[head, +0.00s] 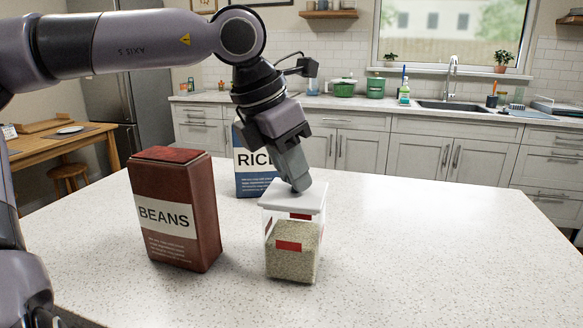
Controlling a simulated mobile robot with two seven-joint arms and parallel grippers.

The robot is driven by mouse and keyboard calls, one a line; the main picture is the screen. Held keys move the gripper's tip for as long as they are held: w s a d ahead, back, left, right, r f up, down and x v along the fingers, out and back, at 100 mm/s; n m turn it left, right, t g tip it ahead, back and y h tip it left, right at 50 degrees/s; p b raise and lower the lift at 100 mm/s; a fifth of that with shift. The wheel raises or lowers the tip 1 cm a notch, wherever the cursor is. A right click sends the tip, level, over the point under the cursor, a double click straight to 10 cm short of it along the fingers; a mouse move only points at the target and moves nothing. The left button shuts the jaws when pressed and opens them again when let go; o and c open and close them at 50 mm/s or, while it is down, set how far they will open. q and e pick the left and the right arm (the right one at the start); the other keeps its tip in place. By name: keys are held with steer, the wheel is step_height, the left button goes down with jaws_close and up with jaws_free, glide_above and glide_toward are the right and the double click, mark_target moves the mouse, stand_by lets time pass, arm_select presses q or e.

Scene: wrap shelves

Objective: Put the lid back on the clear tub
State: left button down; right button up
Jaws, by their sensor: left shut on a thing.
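The clear tub (292,262) stands upright on the speckled counter, with pale grains in its lower part and a red label on its front. The white lid (279,198) is at the top of the tub, roughly level and lined up with the rim. I cannot tell whether it is fully seated or a little above. My left gripper (301,187) reaches down from above and is shut on the lid, hiding part of its top. My right gripper is not in view.
A brown beans box (170,238) stands left of the tub. A blue and white rice box (247,180) stands behind it, partly hidden by my left gripper and the tub. The speckled counter (440,250) is clear to the right. A sink counter lies far behind.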

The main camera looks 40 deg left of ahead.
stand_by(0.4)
arm_select(q)
steer(key=shift+c, duration=1.8)
jaws_free()
steer(key=shift+r, duration=0.1)
steer(key=shift+r+p, duration=2.85)
steer(key=shift+r, duration=0.55)
jaws_close()
